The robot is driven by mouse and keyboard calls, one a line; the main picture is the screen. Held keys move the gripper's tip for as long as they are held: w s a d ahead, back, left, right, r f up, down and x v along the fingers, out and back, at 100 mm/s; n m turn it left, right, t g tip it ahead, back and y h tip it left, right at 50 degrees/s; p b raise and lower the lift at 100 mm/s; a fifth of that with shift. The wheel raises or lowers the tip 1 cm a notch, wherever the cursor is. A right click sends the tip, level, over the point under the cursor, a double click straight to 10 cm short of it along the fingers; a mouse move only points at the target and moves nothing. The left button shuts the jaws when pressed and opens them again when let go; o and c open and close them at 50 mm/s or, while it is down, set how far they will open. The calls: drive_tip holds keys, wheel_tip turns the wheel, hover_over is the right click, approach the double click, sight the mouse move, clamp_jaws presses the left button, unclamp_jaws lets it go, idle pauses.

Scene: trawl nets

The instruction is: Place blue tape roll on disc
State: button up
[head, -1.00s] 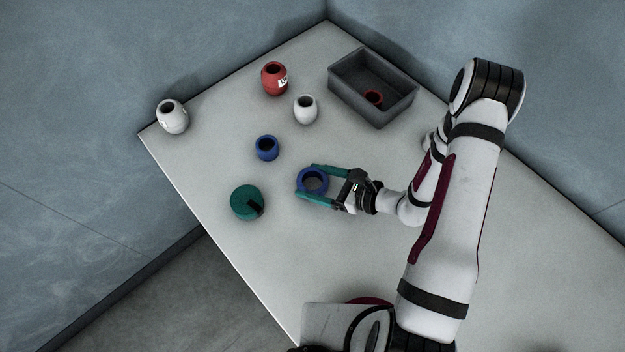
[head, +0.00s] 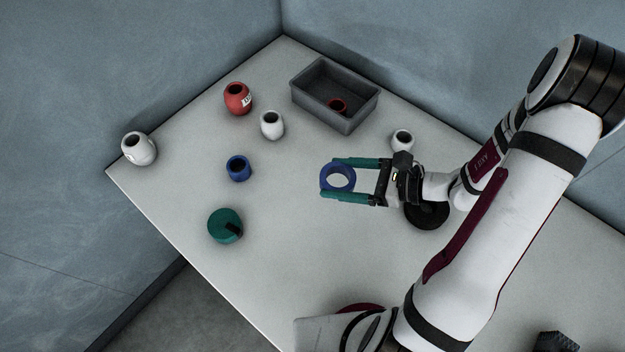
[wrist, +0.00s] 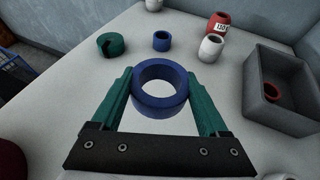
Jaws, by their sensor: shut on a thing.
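My gripper (head: 336,178) is shut on the blue tape roll (head: 338,165), with one green finger on each side of it. The roll is a thick blue ring, its hole facing up, and it appears held above the table. In the wrist view the roll (wrist: 160,104) sits between the fingertips (wrist: 160,90). A dark round thing, which looks like the disc (head: 428,215), lies on the table under my wrist, to the right of the roll. My arm hides part of it. It does not show in the wrist view.
A smaller blue cup (head: 238,168) and a green round piece (head: 224,226) stand left of my gripper. A red jar (head: 238,98) and several white jars (head: 272,125) stand around, one (head: 402,140) close behind my wrist. A grey bin (head: 350,122) holds a red ring (head: 338,105).

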drive_tip(key=s+d+r+m+t+h, duration=0.1)
drive_tip(key=s+d+m+t+h, duration=0.1)
drive_tip(key=s+d, duration=0.45)
drive_tip(key=s+d+r+m+t+h, duration=0.1)
drive_tip(key=s+d+m+t+h, duration=0.15)
drive_tip(key=d, duration=0.75)
drive_tip(key=s+d+r+m+t+h, duration=0.1)
drive_tip(key=s+d+r+m+t, duration=0.15)
drive_tip(key=s+d, duration=0.4)
hover_over(431, 207)
drive_tip(key=shift+g, duration=0.4)
drive_tip(key=f, duration=0.7)
drive_tip(key=shift+s+f, duration=0.1)
drive_tip(key=shift+s, duration=0.1)
drive_tip(key=shift+w+a+f, duration=0.1)
drive_tip(key=shift+w+f, duration=0.05)
drive_tip(key=shift+f, duration=0.95)
drive_tip(key=shift+w+f, duration=0.1)
drive_tip(key=shift+f, duration=1)
drive_tip(key=o, duration=1.3)
drive_tip(key=shift+f, duration=0.1)
